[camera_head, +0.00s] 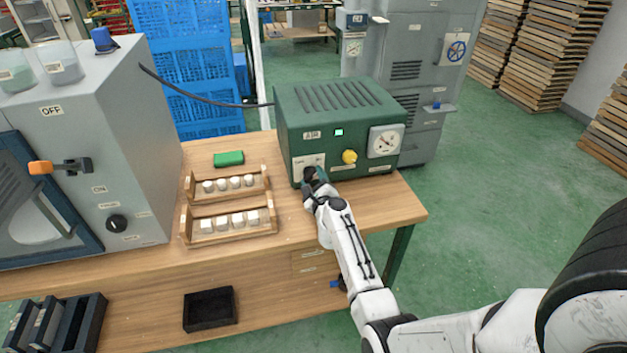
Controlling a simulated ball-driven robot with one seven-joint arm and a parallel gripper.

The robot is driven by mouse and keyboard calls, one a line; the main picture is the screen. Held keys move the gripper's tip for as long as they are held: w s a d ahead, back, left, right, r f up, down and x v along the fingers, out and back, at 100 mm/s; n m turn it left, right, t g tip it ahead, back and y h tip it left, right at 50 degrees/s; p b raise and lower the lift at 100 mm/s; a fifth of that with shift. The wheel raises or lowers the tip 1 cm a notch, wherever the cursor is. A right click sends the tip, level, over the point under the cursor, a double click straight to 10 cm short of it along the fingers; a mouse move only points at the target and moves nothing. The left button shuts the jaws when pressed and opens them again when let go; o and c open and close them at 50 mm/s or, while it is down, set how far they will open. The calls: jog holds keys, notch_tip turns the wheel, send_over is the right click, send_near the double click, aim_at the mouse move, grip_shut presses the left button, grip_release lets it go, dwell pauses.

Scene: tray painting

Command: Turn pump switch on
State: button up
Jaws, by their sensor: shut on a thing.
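The pump is a green box (334,108) with a ribbed top, standing at the right end of the wooden table. My gripper (312,177) is at the lower part of that plate, against the front of the box. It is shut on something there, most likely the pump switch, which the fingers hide. The switch's position cannot be seen.
Two wooden racks (233,221) with white pieces and a green block (229,158) sit left of my gripper. A grey cabinet oven (120,140) with an orange-tipped handle stands further left. A black tray (210,309) lies low in front. Green floor is open to the right.

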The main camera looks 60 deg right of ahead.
jog(key=shift+f, duration=0.15)
jog(key=o, duration=1.1)
jog(key=shift+c, duration=0.2)
jog(key=shift+s+a, duration=0.1)
jog(key=shift+a, duration=0.05)
jog(key=p+v, duration=0.2)
jog(key=v, duration=0.8)
jog(key=shift+s+a, duration=0.15)
jog(key=shift+s, duration=0.1)
